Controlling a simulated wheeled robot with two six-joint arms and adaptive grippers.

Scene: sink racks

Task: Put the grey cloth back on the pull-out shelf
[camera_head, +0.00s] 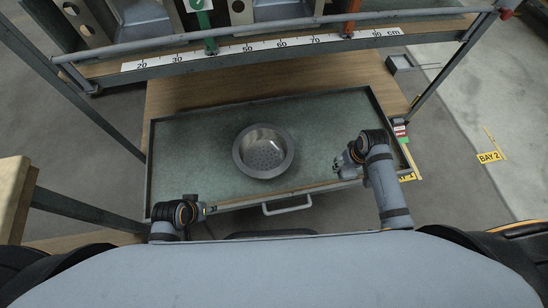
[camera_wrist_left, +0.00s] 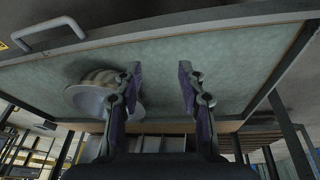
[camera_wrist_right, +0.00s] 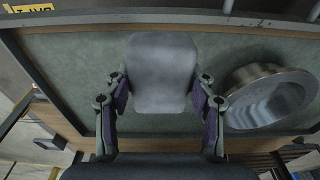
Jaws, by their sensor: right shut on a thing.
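The pull-out shelf (camera_head: 325,112) is a greenish tray with a thin raised rim, extended in front of me. My right gripper (camera_head: 345,160) is over its right part. In the right wrist view, the right gripper (camera_wrist_right: 160,98) is shut on the grey cloth (camera_wrist_right: 162,62), a flat, rounded grey piece between its fingers. I cannot tell whether the cloth touches the shelf. In the head view the gripper and arm mostly hide it. My left gripper (camera_head: 203,209) is at the front left edge of the shelf. It is open and empty in the left wrist view (camera_wrist_left: 160,88).
A metal strainer bowl (camera_head: 264,151) stands mid-shelf, left of my right gripper. A handle (camera_head: 287,206) sticks out at the front. Behind is a rack beam with a scale (camera_head: 260,47). Posts stand at both sides. The shelf's left part is bare.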

